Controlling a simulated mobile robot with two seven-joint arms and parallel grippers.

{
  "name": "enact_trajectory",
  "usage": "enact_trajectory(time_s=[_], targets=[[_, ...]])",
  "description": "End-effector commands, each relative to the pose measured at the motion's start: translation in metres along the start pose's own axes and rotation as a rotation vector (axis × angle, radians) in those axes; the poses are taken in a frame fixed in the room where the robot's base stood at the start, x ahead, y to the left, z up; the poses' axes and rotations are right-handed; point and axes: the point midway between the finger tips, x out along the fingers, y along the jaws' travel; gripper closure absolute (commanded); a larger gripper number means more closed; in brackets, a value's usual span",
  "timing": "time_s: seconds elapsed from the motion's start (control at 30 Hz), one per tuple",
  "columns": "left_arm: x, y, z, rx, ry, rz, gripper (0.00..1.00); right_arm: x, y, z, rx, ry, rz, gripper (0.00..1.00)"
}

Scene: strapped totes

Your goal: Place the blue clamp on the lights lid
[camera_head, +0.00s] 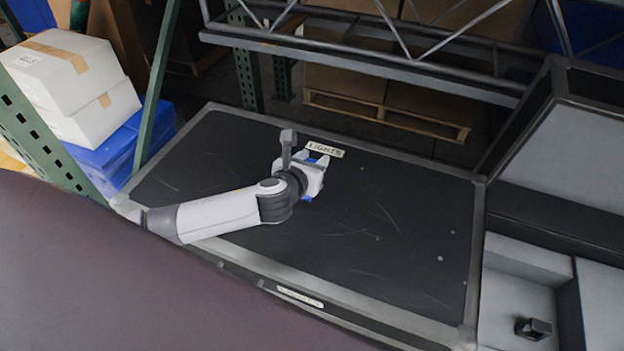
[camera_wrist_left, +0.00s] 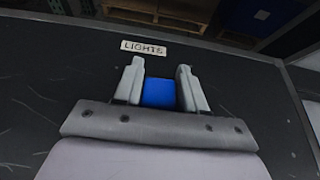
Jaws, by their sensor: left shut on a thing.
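The lights lid (camera_head: 390,230) is a large dark flat panel with a grey metal rim, and it fills the middle of the head view. A white label reading LIGHTS (camera_head: 325,149) is near its far edge; the label also shows in the left wrist view (camera_wrist_left: 143,49). My left gripper (camera_head: 317,170) is over the lid close to the label, shut on the blue clamp (camera_wrist_left: 159,93). In the left wrist view the clamp is a blue block between the two grey fingers. Most of the clamp is hidden, and I cannot tell whether it touches the lid. My right gripper is out of view.
An open case with grey foam compartments (camera_head: 515,300) is at the right, with a small dark object (camera_head: 534,328) in it. White boxes (camera_head: 70,85) on a blue tote stand at the left beside green rack posts. The lid's right half is clear.

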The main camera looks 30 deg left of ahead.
Motion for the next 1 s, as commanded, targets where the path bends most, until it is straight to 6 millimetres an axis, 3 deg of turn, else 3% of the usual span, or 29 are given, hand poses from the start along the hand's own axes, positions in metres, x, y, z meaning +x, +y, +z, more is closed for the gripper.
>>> enact_trajectory(time_s=[0.17, 0.4, 0.83, 0.87, 0.9, 1.0], targets=[[0.005, 0.0, -0.011, -0.001, -0.002, 0.0, 1.0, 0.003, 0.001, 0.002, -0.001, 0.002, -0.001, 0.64], [0.018, 0.0, -0.043, -0.001, -0.001, 0.001, 1.0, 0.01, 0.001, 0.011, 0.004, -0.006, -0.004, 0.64], [0.02, 0.0, -0.048, -0.001, -0.002, 0.0, 1.0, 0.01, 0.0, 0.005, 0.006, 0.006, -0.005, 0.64], [0.02, 0.0, -0.048, 0.0, 0.0, 0.0, 0.5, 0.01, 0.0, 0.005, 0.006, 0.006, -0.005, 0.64], [0.02, 0.0, -0.048, 0.0, 0.0, 0.0, 0.37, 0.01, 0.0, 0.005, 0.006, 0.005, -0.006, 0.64], [0.02, 0.0, -0.048, 0.0, 0.0, 0.0, 0.34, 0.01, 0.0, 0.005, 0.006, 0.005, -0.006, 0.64]])
